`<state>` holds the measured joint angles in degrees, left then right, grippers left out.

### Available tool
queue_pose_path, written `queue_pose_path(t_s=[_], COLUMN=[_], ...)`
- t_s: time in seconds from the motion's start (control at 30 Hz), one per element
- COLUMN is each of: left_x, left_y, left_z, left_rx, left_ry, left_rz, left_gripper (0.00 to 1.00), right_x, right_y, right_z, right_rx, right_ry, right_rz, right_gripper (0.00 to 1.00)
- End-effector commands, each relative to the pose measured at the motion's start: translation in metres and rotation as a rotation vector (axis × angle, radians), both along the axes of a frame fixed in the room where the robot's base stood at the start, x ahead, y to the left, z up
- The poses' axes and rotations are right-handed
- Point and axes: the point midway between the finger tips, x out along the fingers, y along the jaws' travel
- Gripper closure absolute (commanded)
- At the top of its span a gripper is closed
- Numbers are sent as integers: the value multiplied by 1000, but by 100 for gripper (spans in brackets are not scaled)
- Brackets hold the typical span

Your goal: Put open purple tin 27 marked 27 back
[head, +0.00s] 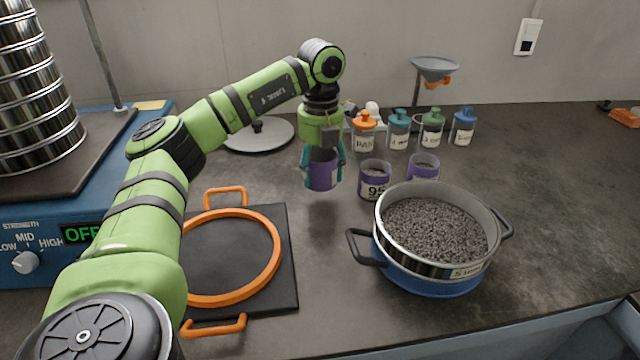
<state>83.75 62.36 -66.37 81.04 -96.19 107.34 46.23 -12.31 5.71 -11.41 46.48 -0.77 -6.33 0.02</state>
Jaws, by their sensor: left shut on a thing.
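My left gripper (322,160) points down and is shut on a purple tin (322,174). The tin is upright and appears to be held just above the counter; its number cannot be read and its top is hidden by the gripper. To its right stands a purple tin marked 95 (374,184), open, with grey contents. Another open purple tin (423,167) stands further right, behind the sieve, with its label out of sight. My right gripper is not in view.
A blue-based sieve (440,270) full of grey grains stands front right. Several labelled bottles (399,131) line the back, near a funnel on a stand (434,70). An orange ring (278,262) lies on a black plate at left, beside the blue shaker (28,235), reading OFF.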

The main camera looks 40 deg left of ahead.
Motion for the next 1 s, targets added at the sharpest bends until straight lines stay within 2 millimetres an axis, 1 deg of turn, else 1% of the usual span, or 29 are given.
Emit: queue_pose_path(t_s=[0.07,0.2,0.3,0.7,0.73,0.77,0.8,1.0], left_x=[-1,-1,-1,-1,-1,0,-1,-1], left_y=[2,2,1,1,1,1,1,1], left_z=[-7,-29,-39,-44,-44,-44,-44,-44], left_rx=[1,2,1,1,0,0,0,0], left_ry=[2,3,2,0,0,-1,-1,0], left_rz=[1,0,0,1,1,1,1,1], left_gripper=[75,75,75,75,34,22,15,15], right_x=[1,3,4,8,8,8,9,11], right_y=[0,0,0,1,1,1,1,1], right_z=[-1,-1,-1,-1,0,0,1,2], right_rx=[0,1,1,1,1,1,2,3], right_ry=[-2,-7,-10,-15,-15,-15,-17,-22], right_rz=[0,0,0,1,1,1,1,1], right_gripper=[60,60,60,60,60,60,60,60])
